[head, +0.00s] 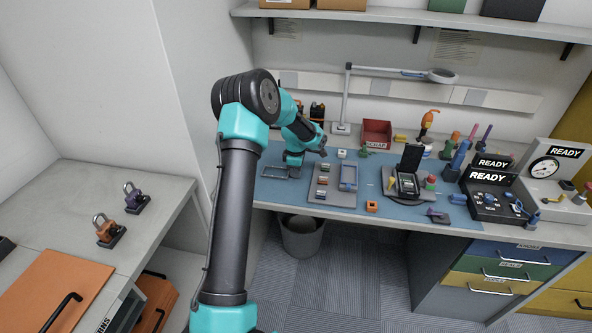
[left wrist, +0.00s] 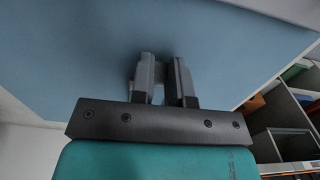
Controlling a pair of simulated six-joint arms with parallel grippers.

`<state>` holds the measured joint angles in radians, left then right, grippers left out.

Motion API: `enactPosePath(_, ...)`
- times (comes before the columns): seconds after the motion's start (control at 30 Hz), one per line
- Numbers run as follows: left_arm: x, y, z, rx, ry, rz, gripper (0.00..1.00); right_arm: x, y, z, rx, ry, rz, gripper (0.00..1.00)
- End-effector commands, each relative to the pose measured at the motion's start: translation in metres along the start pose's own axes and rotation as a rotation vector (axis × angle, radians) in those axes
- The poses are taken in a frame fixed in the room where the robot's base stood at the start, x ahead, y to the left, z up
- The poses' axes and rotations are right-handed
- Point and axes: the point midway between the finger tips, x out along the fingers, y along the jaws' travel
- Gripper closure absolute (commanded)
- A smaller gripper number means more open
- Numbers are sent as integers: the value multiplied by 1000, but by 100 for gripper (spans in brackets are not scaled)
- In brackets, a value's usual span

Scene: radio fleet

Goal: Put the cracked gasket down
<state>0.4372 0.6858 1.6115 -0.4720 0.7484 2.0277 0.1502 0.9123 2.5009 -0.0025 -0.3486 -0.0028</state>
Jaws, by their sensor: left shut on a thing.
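My left gripper (head: 294,172) is low over the left part of the blue mat (head: 385,212), its fingertips mostly hidden in the head view. In the left wrist view its two dark fingers (left wrist: 163,62) are close together, with the blue mat (left wrist: 90,50) filling the view beyond them. A small pale piece (left wrist: 158,94), which I take to be the cracked gasket, shows between the fingers. Its shape and any crack are too small to tell, and I cannot tell whether it touches the mat. My right gripper is not in view.
A grey flat frame (head: 281,171) lies beside the gripper. A grey parts tray (head: 332,200) is just right of it, and a red bin (head: 376,134) stands behind. A lamp (head: 347,100) rises at the back. Bare mat shows in front of the tray.

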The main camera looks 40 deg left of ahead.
Motion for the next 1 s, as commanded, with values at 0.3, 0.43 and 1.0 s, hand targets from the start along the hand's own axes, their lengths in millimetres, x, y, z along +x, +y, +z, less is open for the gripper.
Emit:
enactPosePath(0.3, 2, 0, 0, 0, 0, 0, 74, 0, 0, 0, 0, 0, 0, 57)
enactPosePath(0.43, 2, 0, 0, 0, 0, 0, 61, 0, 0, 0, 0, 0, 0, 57)
enactPosePath(1.0, -22, 1, 0, -1, 0, 3, 59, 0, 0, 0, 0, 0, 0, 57)
